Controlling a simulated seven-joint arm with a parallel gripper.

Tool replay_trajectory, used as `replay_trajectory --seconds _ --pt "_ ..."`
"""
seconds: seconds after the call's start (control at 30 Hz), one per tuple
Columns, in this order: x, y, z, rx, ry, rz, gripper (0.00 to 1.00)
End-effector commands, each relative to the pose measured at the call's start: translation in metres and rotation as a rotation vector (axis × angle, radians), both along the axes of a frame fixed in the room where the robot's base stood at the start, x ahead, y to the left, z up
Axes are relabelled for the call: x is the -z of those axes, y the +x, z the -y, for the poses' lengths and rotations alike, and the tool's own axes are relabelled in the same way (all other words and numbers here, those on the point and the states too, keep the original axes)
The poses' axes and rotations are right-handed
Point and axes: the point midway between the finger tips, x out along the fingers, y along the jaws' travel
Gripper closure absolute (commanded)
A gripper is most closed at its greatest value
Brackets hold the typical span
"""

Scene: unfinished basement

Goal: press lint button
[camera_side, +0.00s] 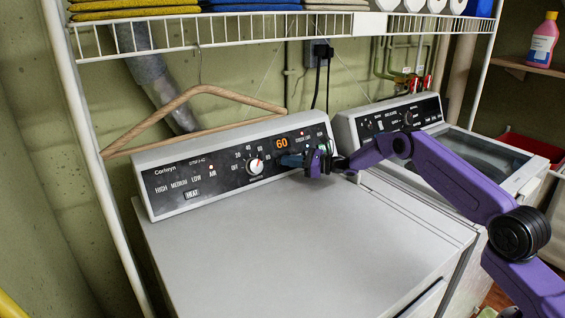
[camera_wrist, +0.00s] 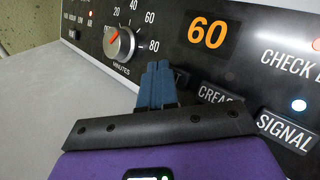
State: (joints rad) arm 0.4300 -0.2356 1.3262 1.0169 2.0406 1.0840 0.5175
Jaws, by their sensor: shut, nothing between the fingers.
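The dryer's control panel (camera_side: 222,170) is black with white lettering. In the wrist view a "CHECK" label (camera_wrist: 289,62), cut off at the right edge, has a red light at its end. In the side view a small label (camera_side: 303,138) with a red light sits right of the orange "60" display; its lettering is too small to read surely. My gripper (camera_side: 284,160) is shut and empty, its blue fingers close to the panel below the display. In the wrist view the fingertips (camera_wrist: 156,68) partly cover a button ending in "T" (camera_wrist: 181,77); contact cannot be told.
Right of my fingers are the "CREASE" button (camera_wrist: 220,96) and "SIGNAL" button (camera_wrist: 284,131); a timer dial (camera_wrist: 119,43) is to the left. A wire shelf (camera_side: 250,30) hangs above. The dryer top (camera_side: 270,240) is clear.

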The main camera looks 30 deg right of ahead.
Motion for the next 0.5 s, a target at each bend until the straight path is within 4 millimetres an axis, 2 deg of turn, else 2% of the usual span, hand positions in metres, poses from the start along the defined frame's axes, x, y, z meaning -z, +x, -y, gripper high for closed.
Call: replay_trajectory --seconds 0.5 --pt "0.0028 0.0048 0.0011 0.002 0.0 -0.001 1.0"
